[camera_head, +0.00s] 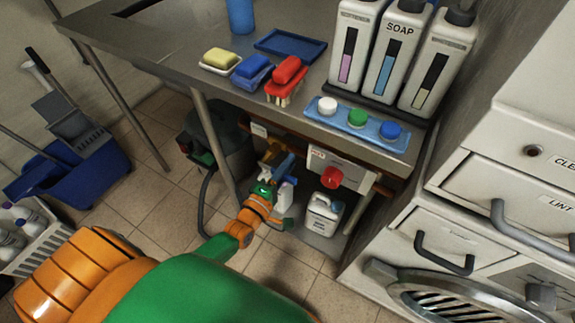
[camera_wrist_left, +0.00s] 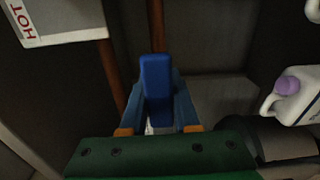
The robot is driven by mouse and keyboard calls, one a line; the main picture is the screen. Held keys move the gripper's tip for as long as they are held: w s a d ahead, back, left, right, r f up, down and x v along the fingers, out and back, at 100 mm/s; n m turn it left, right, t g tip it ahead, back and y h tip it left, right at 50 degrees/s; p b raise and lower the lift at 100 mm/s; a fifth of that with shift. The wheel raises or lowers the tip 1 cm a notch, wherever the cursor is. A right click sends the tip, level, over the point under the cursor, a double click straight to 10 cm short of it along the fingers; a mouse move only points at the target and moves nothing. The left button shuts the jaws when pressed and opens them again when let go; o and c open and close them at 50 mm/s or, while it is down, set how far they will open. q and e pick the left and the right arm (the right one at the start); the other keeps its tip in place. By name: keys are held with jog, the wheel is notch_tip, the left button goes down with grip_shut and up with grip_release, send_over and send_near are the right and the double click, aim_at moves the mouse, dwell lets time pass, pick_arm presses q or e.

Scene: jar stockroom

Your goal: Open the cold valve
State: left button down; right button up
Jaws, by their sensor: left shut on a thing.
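The cold valve shows as a blue handle (camera_wrist_left: 155,82) in the left wrist view, standing between my fingers by a brown pipe. In the head view a blue part (camera_head: 285,165) shows under the counter at my gripper, partly hidden. My left gripper (camera_head: 269,185) is under the counter. In the left wrist view my left gripper (camera_wrist_left: 157,118) is shut on the blue handle, one finger on each side. The handle's base is hidden by the gripper. My right gripper is in neither view.
A red knob (camera_head: 332,178) sits on a white box right of my gripper. A white jug (camera_head: 322,213) stands below it. A metal table leg (camera_head: 213,135) is close left of my arm. The counter's front edge is above; white drawers (camera_head: 430,240) stand at right.

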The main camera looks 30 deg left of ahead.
pick_arm(q)
jog(key=c, duration=0.6)
grip_release()
jog(key=shift+c, duration=0.2)
jog(key=s, duration=0.7)
jog(key=shift+a+p, duration=0.3)
